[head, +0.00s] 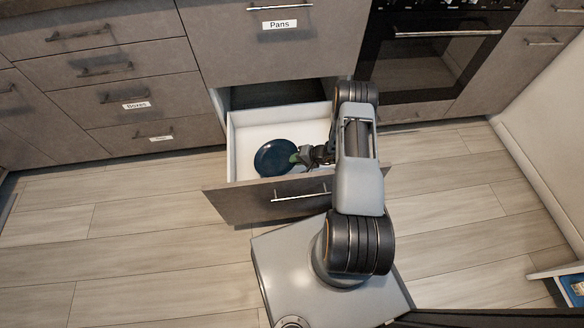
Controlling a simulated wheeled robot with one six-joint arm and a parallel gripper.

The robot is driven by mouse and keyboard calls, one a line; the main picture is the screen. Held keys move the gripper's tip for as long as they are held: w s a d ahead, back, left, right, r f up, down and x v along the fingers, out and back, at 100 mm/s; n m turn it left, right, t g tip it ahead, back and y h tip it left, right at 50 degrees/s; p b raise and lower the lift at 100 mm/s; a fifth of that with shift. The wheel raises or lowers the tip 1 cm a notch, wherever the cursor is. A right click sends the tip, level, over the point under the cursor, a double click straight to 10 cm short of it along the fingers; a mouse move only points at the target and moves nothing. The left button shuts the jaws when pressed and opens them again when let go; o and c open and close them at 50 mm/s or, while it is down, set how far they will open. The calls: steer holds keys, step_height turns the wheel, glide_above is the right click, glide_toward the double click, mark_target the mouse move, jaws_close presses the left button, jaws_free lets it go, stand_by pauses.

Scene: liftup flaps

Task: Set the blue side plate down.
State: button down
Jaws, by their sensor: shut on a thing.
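The blue side plate (274,158) is a round dark blue plate inside an open white drawer (244,133), near its left front part. My gripper (297,157) is shut on the plate's right rim. Whether the plate touches the drawer floor or is held just above it, I cannot tell. My arm hides the right part of the drawer.
The drawer's grey front (255,203) has a bar handle and stands in front of my base. A closed drawer labelled Pans (280,45) is above. A black oven (432,60) is at the right. Wood floor (130,235) is clear at the left.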

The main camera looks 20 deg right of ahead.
steer(key=shift+f+b, duration=1.5)
steer(key=shift+f, duration=2.65)
steer(key=shift+f, duration=0.1)
steer(key=shift+f, duration=0.15)
steer(key=c, duration=1.2)
jaws_free()
steer(key=shift+c, duration=0.2)
